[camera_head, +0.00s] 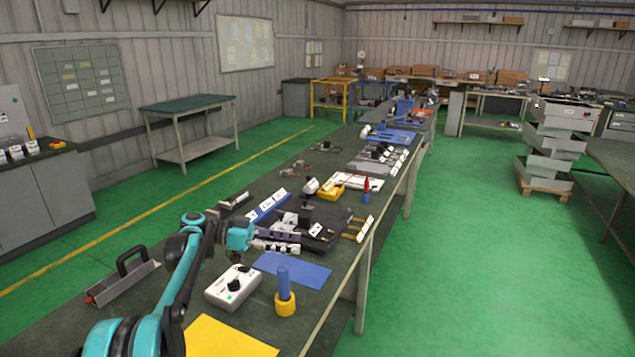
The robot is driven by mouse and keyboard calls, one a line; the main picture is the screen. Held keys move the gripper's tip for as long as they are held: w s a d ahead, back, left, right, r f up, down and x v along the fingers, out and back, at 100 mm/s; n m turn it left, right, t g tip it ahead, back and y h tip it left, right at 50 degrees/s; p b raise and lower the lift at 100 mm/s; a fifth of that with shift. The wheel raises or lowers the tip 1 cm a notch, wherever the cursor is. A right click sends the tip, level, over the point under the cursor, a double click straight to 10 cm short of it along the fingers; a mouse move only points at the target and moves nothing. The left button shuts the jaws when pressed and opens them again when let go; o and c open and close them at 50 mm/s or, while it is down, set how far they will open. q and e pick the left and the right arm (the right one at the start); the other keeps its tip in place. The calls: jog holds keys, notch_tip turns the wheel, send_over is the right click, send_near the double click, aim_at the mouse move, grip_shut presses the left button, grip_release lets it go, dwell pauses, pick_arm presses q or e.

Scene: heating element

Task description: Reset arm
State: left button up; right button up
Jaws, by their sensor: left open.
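My left arm, teal and black, comes in from the lower left over the workbench (60,325). My left gripper (292,246) points right, low over the bench, beside a dark fixture (325,222) with white-labelled parts. It is open, and I see nothing held in it. Its fingertips are small and partly blend with the parts behind them. A white control box (228,292) with dark knobs and a green button sits in front of the gripper. My right gripper is not in view.
A black-handled metal piece (122,285) is at left. A red-tipped bottle (366,190) stands behind.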

pick_arm(q)
jog(key=s+d+f+n+t+y, duration=0.1)
jog(key=s+f+n+y, duration=0.1)
jog(key=s+n+y, duration=0.45)
jog(key=s+d+f+n+t+y, duration=0.1)
jog(key=s+d+f+n+y, duration=0.15)
jog(key=s, duration=0.75)
jog(key=s+a+f+n+t+y, duration=0.2)
jog(key=s+a+f, duration=0.3)
jog(key=s, duration=0.3)
jog(key=s+a+f+n+t+y, duration=0.2)
jog(key=s+a+f+n+y, duration=0.1)
jog(key=s, duration=0.6)
jog(key=shift+a+f+n+y, duration=0.4)
jog(key=shift+a+f+y, duration=0.6)
jog(key=shift+f, duration=0.5)
jog(key=shift+d, duration=0.15)
